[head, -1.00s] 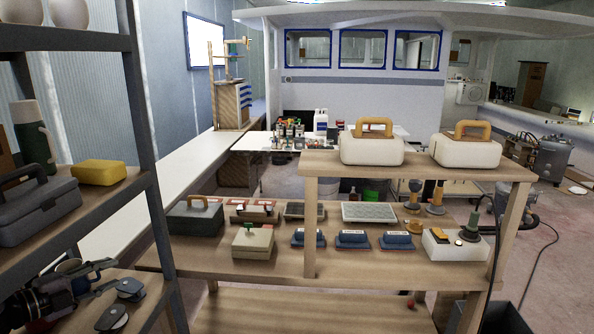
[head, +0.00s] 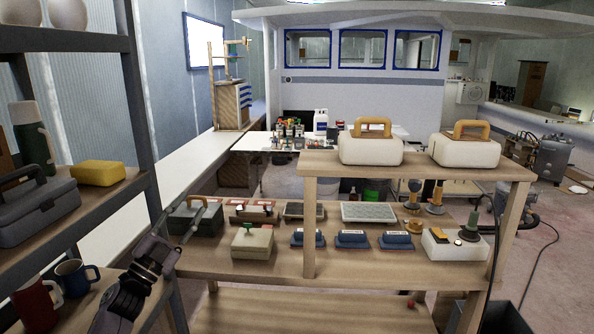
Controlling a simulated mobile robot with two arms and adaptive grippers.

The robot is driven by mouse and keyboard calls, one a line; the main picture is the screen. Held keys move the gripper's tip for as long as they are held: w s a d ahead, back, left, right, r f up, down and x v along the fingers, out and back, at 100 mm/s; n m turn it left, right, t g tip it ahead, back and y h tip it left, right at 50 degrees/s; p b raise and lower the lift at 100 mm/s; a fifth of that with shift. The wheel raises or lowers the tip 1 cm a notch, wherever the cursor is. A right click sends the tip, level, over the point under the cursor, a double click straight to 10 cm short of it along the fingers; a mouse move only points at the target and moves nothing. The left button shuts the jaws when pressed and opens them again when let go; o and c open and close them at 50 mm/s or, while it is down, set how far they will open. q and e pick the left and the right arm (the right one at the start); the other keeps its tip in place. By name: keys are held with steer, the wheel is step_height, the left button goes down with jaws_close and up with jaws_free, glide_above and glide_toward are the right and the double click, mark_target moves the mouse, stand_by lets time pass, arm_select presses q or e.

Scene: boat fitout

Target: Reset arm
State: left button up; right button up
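My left arm comes up from the lower left in the head view, in front of the left shelf's lower board. My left gripper (head: 188,226) points up and to the right, in front of the dark grey toolbox (head: 208,222) at the left end of the wooden bench. The fingers are thin and dark against the toolbox, so I cannot tell whether they are open or shut. I make out nothing held in them. I cannot tell whether they touch the toolbox. My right gripper is not in view.
The left shelf's post (head: 143,110) stands close to my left arm. A red mug (head: 35,306) and a blue mug (head: 74,278) stand on its lower board. The wooden bench (head: 270,273) holds a beige box (head: 252,243) and several blue-handled blocks (head: 352,239).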

arm_select(q)
steer(key=w+a+f+n+t+y, duration=0.1)
steer(key=w+a+f+n+y, duration=0.25)
steer(key=a+n+y, duration=0.55)
step_height(320, 180, down, 9)
steer(key=w+a+n+g+y, duration=0.2)
steer(key=n+g+y, duration=0.2)
steer(key=s+d+f+g, duration=0.15)
steer(key=s+f, duration=0.35)
steer(key=f, duration=0.7)
steer(key=s+d+f+g, duration=0.1)
steer(key=s+f+g, duration=0.3)
steer(key=f, duration=0.9)
steer(key=s+d+f+g, duration=0.1)
steer(key=s+f, duration=0.5)
steer(key=f, duration=0.6)
steer(key=s+d+f+g, duration=0.2)
steer(key=s+f+g, duration=0.1)
steer(key=s+f, duration=0.8)
steer(key=s+d+f+g, duration=0.2)
steer(key=s+f+g, duration=0.1)
steer(key=s+f, duration=0.9)
steer(key=s+d+f+g, duration=0.2)
steer(key=s, duration=1.3)
steer(key=s+d+f+n+g, duration=0.1)
steer(key=s+d+f+g, duration=0.1)
steer(key=s, duration=1.3)
steer(key=shift+d+f+g+h, duration=0.15)
steer(key=shift+f+g+h, duration=0.25)
steer(key=shift+f, duration=0.4)
